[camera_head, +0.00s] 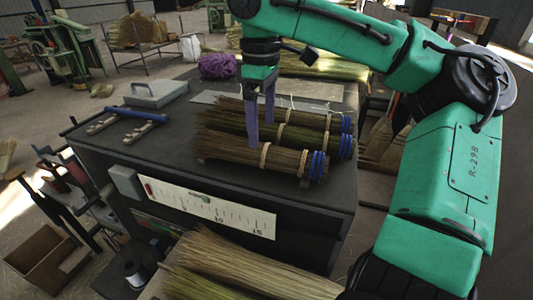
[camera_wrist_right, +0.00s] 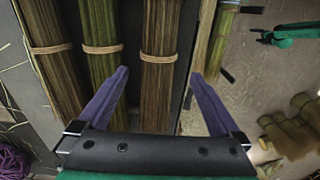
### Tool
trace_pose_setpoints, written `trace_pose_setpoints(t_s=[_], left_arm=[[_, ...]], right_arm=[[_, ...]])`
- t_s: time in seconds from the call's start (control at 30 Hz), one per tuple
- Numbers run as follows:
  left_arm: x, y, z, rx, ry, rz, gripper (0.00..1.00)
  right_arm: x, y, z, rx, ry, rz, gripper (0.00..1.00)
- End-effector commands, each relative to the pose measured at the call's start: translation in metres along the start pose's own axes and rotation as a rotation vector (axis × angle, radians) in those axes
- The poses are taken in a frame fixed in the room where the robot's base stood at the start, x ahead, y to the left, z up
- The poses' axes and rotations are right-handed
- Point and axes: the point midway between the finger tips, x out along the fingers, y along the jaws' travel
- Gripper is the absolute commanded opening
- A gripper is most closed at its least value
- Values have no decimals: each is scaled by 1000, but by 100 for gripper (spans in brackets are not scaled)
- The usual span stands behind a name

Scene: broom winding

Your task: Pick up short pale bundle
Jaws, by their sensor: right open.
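Three tied straw bundles lie side by side on the dark table. Which is the named short pale bundle is not certain from colour. My right gripper (camera_head: 261,134) is open and points down over the bundles. In the right wrist view its fingers (camera_wrist_right: 159,74) are on either side of the tan-brown bundle (camera_wrist_right: 159,35), with nothing gripped. My left gripper is not in view.
Long pale straw (camera_head: 255,265) lies below the table front, and more straw (camera_head: 330,66) lies behind it. A blue-handled tool (camera_head: 137,115), a grey box (camera_head: 156,94) and purple twine (camera_head: 217,66) are on the table's left and back. The table's front left is clear.

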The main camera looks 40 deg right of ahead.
Motion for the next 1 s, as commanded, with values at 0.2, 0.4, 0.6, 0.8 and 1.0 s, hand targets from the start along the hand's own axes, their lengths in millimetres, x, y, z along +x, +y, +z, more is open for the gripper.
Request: trace_pose_setpoints(t_s=[0.2, 0.4, 0.6, 0.8, 1.0], left_arm=[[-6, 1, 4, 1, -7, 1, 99], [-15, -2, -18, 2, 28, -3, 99], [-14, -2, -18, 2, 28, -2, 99], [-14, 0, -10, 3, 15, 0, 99], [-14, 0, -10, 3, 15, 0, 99]], right_arm=[[31, 0, 2, 1, -1, -2, 100], [68, -2, 5, 2, -2, -3, 100], [76, -2, 5, 2, 1, 2, 100], [76, -2, 5, 2, 0, 1, 46], [76, -2, 5, 2, 0, 1, 9]])
